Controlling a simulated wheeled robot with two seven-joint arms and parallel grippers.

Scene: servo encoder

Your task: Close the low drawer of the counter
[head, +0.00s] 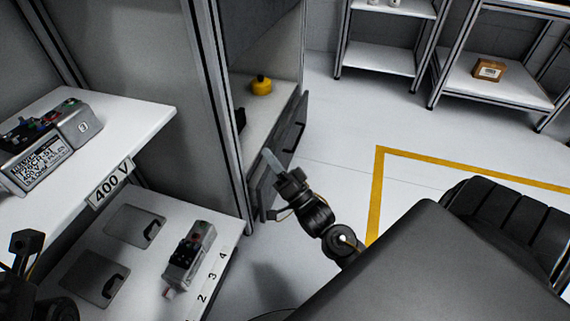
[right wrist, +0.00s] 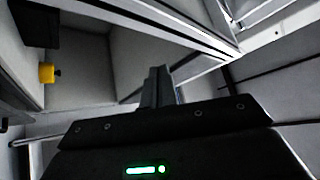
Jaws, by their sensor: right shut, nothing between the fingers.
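The counter (head: 268,110) stands in the middle of the head view, with a white surface between dark posts. The low drawer's grey front panel (head: 294,135), with a dark handle, sits at its right side and appears to stand out from the counter. My right gripper (head: 270,158) is shut and empty, its fingertips in front of the lower part of this panel; I cannot tell whether they touch. Its closed fingers also show in the right wrist view (right wrist: 157,88). A dark part of my left gripper (head: 28,243) shows at the lower left; its jaws are unclear.
A yellow object (head: 261,85) sits on the white surface behind the panel. A left shelf (head: 140,120) labelled 400 V holds a grey device (head: 45,145); another device (head: 190,255) lies below. Floor with a yellow line (head: 440,160) is open at right. Racks and a box (head: 488,70) stand behind.

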